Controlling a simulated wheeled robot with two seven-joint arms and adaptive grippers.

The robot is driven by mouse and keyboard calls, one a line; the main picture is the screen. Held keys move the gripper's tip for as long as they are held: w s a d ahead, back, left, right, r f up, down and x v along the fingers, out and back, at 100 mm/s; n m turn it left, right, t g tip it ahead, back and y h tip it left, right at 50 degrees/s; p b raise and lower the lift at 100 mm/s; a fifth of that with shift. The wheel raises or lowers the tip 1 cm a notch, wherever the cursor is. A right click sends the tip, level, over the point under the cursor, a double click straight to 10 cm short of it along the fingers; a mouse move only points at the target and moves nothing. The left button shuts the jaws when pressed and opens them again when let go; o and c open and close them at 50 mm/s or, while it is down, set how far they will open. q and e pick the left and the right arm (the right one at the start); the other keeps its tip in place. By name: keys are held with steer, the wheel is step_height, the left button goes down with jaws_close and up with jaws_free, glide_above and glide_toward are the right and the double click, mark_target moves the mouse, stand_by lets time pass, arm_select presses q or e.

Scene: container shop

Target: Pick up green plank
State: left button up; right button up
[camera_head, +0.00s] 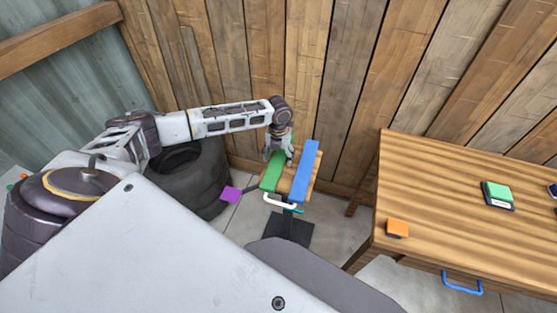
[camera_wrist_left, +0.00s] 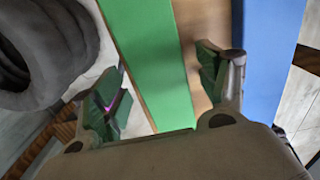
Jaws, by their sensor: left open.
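A green plank (camera_head: 272,175) lies on a small wooden-topped stand (camera_head: 293,172), to the left of a blue plank (camera_head: 305,171). My left gripper (camera_head: 281,158) points down over the far part of the green plank. In the left wrist view the green plank (camera_wrist_left: 160,65) runs between the two fingers of my open left gripper (camera_wrist_left: 160,90). The right finger is over the wooden gap beside the blue plank (camera_wrist_left: 270,60). The left finger is beyond the plank's left edge. Whether the fingers touch the plank I cannot tell. My right gripper is not in view.
A purple block (camera_head: 230,194) sits left of the stand, and a white handle-shaped piece (camera_head: 280,202) is at its front. Black tires (camera_head: 190,175) stand at the left. A wooden table (camera_head: 450,195) on the right bears an orange block (camera_head: 397,228) and a green-topped item (camera_head: 498,194).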

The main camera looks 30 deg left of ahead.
mark_target(279, 158)
arm_select(q)
steer(key=shift+c, duration=0.2)
steer(key=c, duration=1.2)
steer(key=shift+r, duration=0.15)
step_height(279, 158, up, 10)
stand_by(0.4)
